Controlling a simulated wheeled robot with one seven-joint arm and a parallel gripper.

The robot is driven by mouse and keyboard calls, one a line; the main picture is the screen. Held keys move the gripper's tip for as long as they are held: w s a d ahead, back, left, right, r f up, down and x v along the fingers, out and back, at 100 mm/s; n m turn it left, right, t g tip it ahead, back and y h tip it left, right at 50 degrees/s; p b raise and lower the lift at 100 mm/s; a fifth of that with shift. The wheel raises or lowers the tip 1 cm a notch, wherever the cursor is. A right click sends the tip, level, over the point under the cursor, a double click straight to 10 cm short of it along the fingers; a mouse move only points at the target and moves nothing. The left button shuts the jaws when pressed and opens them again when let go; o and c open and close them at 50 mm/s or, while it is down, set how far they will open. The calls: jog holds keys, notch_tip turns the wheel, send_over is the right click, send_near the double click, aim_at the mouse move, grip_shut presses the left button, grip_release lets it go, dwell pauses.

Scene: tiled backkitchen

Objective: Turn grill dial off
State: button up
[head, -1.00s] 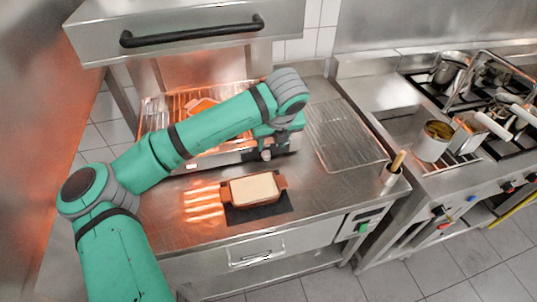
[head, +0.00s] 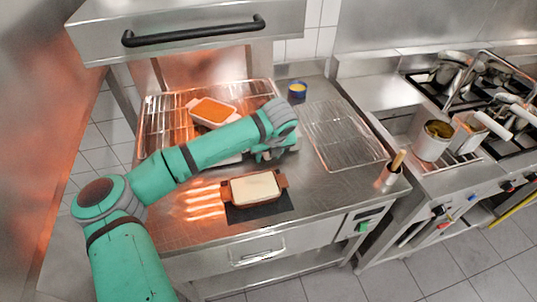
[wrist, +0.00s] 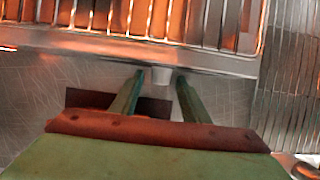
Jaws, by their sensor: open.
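The grill (head: 160,125) is a metal rack unit glowing orange, at the back left of the steel counter. In the wrist view its front edge (wrist: 215,62) crosses the upper part. A small pale grey dial (wrist: 161,77) sticks out below that edge. My gripper (wrist: 162,84) is open, with one finger on each side of the dial; whether they touch it I cannot tell. In the head view my gripper (head: 270,155) is at the grill's front right corner, and my arm hides the dial and its setting.
A dish with orange food (head: 214,112) sits on the grill rack. A brown dish with a pale block (head: 254,188) stands on a dark mat in front. A wire rack (head: 342,135), a blue tin (head: 297,91) and a utensil pot (head: 388,180) are to the right.

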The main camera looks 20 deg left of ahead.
jog(key=shift+c, duration=0.3)
jog(key=c, duration=1)
jog(key=t+h, duration=0.1)
jog(key=a+n+t+h, duration=0.1)
jog(key=h, duration=0.1)
jog(key=shift+s, duration=0.15)
jog(key=t+h, duration=0.2)
jog(key=shift+s+f+n+h, duration=0.15)
jog(key=shift+f+n+h, duration=0.05)
jog(key=shift+n+h, duration=0.1)
jog(key=shift+s+a+t+h, duration=0.1)
jog(key=shift+a+t+h, duration=0.1)
jog(key=shift+t+h, duration=0.3)
jog(key=shift+f, duration=0.1)
